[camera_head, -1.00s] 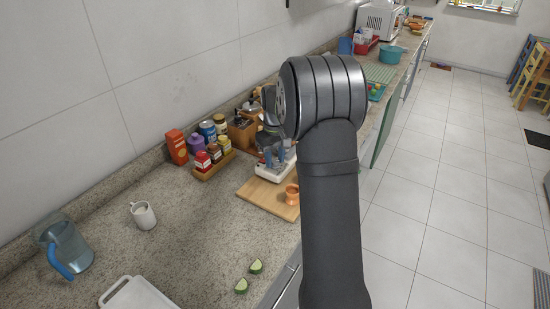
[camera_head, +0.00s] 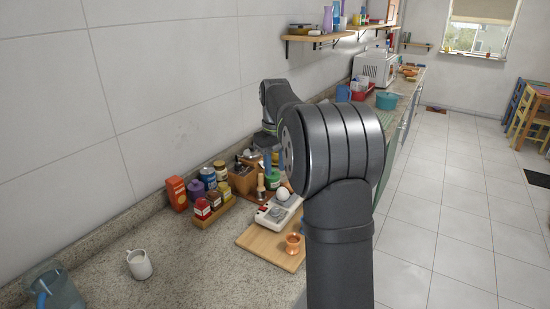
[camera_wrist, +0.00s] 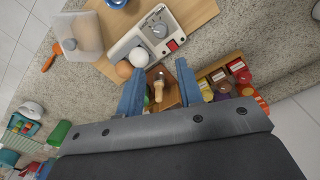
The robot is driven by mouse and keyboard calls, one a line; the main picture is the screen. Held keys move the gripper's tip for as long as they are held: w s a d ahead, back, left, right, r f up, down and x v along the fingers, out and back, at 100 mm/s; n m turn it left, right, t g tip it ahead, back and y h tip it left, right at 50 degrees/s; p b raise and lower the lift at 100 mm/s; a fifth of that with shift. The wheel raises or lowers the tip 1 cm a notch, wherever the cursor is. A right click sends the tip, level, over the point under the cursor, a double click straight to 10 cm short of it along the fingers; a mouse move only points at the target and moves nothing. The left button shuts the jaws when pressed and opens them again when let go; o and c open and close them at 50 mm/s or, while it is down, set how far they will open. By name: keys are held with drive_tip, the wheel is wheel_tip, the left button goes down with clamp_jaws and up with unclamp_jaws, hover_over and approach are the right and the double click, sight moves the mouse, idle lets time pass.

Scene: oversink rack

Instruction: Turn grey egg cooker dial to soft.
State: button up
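The grey-white egg cooker (camera_head: 268,216) stands on the wooden board in the head view, with a white egg (camera_head: 283,193) at its far end. In the wrist view the cooker (camera_wrist: 132,42) is at the top centre, with a round grey dial (camera_wrist: 160,30) and a red switch (camera_wrist: 173,45) on its face. The dial's setting is too small to read. My gripper (camera_wrist: 159,66) has two blue fingers spread wide with nothing held between them. The fingers appear short of the dial in the picture. In the head view my arm hides most of the gripper.
A wooden board (camera_head: 258,240) carries the cooker and a small copper cup (camera_head: 293,243). Spice jars (camera_head: 202,208) in a rack and a wooden utensil box (camera_head: 242,180) stand close by. A white mug (camera_head: 139,264) is at the front left. The counter around the mug is clear.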

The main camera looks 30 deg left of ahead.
sight(275, 209)
wheel_tip(275, 209, up, 2)
drive_tip(key=shift+r, duration=0.15)
idle(0.6)
wheel_tip(275, 209, down, 18)
drive_tip(key=shift+r, duration=0.25)
idle(0.5)
drive_tip(key=shift+f, duration=0.1)
drive_tip(key=m, duration=0.8)
wheel_tip(275, 209, up, 9)
drive_tip(key=shift+r, duration=0.2)
idle(2.0)
